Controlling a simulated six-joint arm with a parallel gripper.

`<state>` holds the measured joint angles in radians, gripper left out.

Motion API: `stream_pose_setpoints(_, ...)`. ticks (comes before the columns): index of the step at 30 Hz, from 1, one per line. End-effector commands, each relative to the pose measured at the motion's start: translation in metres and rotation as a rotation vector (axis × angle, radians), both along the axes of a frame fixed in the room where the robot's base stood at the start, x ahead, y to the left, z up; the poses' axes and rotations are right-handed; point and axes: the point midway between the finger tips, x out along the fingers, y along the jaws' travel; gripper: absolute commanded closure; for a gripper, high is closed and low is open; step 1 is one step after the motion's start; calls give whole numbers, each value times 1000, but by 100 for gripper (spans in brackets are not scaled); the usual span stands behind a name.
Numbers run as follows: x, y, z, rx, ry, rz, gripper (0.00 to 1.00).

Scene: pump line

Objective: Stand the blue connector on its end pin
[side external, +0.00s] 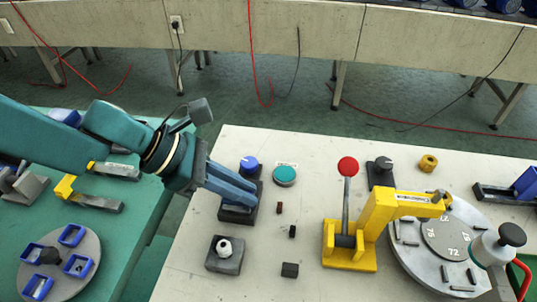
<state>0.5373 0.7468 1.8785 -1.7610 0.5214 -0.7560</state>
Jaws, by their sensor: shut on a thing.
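My gripper (250,192) reaches in from the left with its long blue-grey fingers slanting down to the right. It is shut on what I take to be the blue connector, but I cannot separate its outline from the fingers. The fingertips are over a dark block (237,215) on the pale table, and I cannot tell whether they touch it. The connector's end pin cannot be made out.
A blue-topped knob (249,162) stands just behind the fingers. A yellow clamp with a red-balled lever (348,258) and a round metal plate (410,260) are at right. Small dark pieces lie between.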

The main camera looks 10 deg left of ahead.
Motion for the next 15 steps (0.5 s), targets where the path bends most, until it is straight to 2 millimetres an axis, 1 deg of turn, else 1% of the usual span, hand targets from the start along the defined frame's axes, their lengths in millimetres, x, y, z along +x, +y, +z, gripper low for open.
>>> stream_pose_setpoints(13, 0, 0, -2, 0, 0, 0, 100)
stream_pose_setpoints(14, 0, 0, -2, 0, 0, 0, 72)
stream_pose_setpoints(15, 0, 0, -2, 0, 0, 0, 57)
